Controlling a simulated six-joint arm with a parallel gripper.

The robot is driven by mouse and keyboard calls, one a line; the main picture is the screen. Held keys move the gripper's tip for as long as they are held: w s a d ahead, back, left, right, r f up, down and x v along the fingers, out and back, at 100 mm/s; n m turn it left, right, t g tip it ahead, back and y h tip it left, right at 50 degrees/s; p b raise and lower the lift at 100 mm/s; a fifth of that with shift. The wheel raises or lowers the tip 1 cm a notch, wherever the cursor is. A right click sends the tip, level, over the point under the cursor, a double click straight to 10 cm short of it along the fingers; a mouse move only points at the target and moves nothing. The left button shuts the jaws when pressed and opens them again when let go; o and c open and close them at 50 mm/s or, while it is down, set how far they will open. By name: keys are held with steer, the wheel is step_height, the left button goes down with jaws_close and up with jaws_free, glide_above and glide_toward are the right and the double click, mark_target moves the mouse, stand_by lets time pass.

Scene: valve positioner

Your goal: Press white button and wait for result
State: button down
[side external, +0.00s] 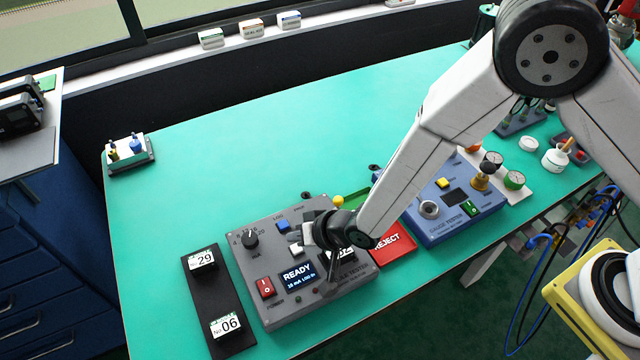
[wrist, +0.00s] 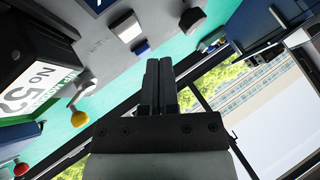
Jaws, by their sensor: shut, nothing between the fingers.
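The grey tester box (side external: 262,312) stands on the green table. Its white button (side external: 296,250) is on the upper face, below a blue button (side external: 283,226); a pale block that looks like the white button (wrist: 127,28) shows in the wrist view, left of the fingertips. My gripper (wrist: 160,62) is shut and empty, its two dark fingers together. In the side view my gripper (side external: 309,236) hangs low over the box, close to the white button. I cannot tell whether it touches. The box's display (side external: 298,276) reads READY.
A numbered part (wrist: 38,70) on the box is partly hidden by my arm in the side view. A red switch (side external: 266,287) and black knob (side external: 250,239) are on the box. A black tray (side external: 214,290), red REJECT plate (side external: 391,243) and blue tester (side external: 455,228) stand beside it.

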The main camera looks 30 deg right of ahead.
mark_target(292, 247)
steer(key=shift+f, duration=0.8)
steer(key=shift+s+f, duration=0.1)
steer(key=shift+f, duration=0.95)
stand_by(2.8)
steer(key=shift+d+r, duration=0.1)
steer(key=shift+r, duration=0.8)
steer(key=shift+r, duration=0.15)
steer(key=shift+r, duration=2.4)
